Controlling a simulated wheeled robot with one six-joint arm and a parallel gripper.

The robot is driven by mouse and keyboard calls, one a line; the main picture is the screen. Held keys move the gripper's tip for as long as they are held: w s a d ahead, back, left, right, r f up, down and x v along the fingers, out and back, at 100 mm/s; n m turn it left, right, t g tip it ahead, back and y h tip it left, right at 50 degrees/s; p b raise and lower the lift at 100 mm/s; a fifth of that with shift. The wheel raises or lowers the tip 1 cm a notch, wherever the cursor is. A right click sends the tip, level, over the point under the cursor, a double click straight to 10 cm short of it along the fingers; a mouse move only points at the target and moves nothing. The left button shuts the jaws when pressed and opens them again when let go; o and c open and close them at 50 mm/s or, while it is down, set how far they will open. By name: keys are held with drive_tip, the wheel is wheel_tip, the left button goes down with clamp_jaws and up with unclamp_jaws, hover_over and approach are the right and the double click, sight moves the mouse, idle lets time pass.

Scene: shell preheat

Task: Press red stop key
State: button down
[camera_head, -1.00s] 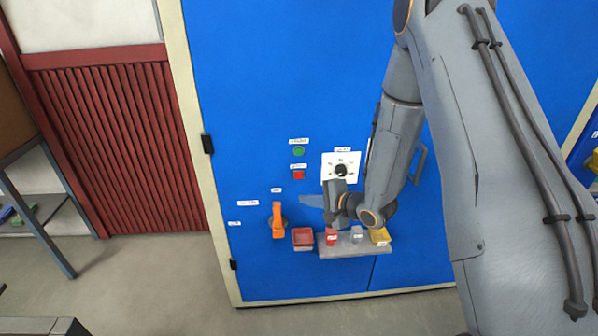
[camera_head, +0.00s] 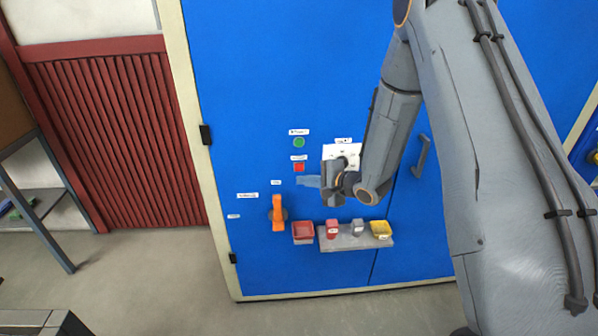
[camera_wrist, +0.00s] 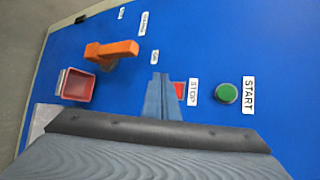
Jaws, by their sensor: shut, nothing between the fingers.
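The red stop key (camera_head: 299,168) is a small square button on the blue cabinet front (camera_head: 260,90), below the round green start button (camera_head: 299,142). In the wrist view the red key (camera_wrist: 180,90) shows beside the STOP label (camera_wrist: 193,92), partly hidden behind my gripper. My gripper (camera_head: 300,181) is shut and empty, pointing left across the panel just below the red key. In the wrist view its fingertips (camera_wrist: 160,77) lie just beside the key. I cannot tell whether they touch the panel.
An orange handle (camera_head: 278,213) stands out from the cabinet at lower left. A red bin (camera_head: 303,232) and a grey shelf (camera_head: 345,243) with small red, grey and yellow containers are below. A white dial plate (camera_head: 329,155) is partly behind my gripper.

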sight(295, 171)
drive_tip(key=shift+w, duration=1.7)
drive_tip(key=shift+w, duration=0.1)
idle(0.7)
drive_tip(key=shift+w, duration=0.35)
drive_tip(key=shift+w, duration=0.4)
idle(0.7)
drive_tip(key=shift+s, duration=0.15)
drive_tip(key=shift+s+p, duration=0.55)
drive_tip(key=shift+s, duration=0.15)
drive_tip(key=s+p, duration=0.2)
drive_tip(key=s, duration=0.3)
idle(0.4)
